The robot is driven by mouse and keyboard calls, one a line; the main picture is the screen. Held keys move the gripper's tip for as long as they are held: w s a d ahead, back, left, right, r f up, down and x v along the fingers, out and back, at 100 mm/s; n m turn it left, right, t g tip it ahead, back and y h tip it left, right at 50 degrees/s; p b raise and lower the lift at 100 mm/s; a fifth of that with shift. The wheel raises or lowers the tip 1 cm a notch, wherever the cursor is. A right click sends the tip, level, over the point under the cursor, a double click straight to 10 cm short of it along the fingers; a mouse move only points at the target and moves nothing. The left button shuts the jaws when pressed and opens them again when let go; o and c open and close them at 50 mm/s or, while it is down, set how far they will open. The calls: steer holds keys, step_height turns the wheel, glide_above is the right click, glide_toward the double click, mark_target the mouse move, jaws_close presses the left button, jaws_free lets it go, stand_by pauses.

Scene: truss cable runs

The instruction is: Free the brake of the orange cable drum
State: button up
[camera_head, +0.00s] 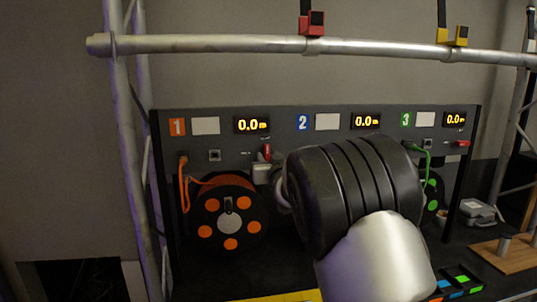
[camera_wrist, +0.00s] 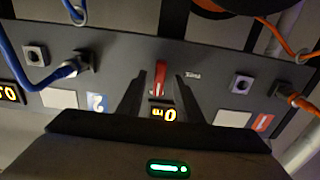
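The orange cable drum (camera_head: 229,215) is a black reel with orange discs, low in the panel's section 1. Its orange cable (camera_head: 184,185) runs up to a socket. A red lever (camera_head: 267,152) stands upright on the panel, up and right of this drum, below the section 1 display. In the wrist view, which is upside down, the red lever (camera_wrist: 160,76) shows between the two dark fingers of my gripper (camera_wrist: 158,85). The gripper is open, and I cannot tell whether a finger touches the lever. My arm hides most of section 2 in the head view.
The dark panel (camera_head: 220,145) has number plates 1, 2, 3 and displays reading 0.0. A red lever (camera_head: 462,143) in section 3 lies sideways. A blue cable (camera_wrist: 30,85) is plugged in beside the gripper. A metal truss tube (camera_head: 220,44) crosses above the panel.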

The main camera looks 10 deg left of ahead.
steer(key=shift+x, duration=0.85)
steer(key=shift+c, duration=0.5)
jaws_close()
